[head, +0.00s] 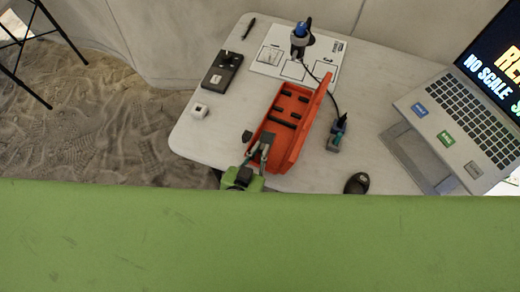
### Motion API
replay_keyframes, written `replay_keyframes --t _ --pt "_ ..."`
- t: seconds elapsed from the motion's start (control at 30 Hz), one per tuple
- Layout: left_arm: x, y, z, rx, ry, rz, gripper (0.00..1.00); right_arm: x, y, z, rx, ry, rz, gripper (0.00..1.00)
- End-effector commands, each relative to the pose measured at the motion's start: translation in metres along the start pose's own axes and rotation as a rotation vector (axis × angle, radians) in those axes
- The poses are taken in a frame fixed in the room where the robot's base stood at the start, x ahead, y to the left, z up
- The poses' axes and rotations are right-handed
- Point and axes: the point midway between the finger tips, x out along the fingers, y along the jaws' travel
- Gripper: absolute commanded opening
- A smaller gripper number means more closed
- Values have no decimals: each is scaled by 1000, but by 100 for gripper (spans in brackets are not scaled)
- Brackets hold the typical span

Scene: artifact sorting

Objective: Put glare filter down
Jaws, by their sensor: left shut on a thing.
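My left gripper (258,142) reaches in from the bottom, at the near left edge of the open red-orange case (297,150). Its dark fingertips are close to the case's left rim. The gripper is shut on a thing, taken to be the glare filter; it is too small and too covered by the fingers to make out. I cannot tell whether it touches the case. The case has dark slots inside and its lid stands open on the right. My right gripper is not in view.
On the pale table (215,135) are a black device (222,71), a small white block (199,110), a marked white sheet (268,60), a blue-topped tool (301,31) with a cable, a teal-grey gadget (335,137), a dark oval object (357,183) and a laptop (455,115).

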Motion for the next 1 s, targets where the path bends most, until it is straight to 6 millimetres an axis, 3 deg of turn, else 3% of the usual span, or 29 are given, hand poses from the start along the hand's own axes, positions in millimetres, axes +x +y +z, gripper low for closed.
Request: replay_keyframes --t 0.47,1.0 --pt "-5 0 -2 0 -1 0 17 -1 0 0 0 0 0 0" --pt "-104 0 -1 1 -2 0 17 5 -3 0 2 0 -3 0"
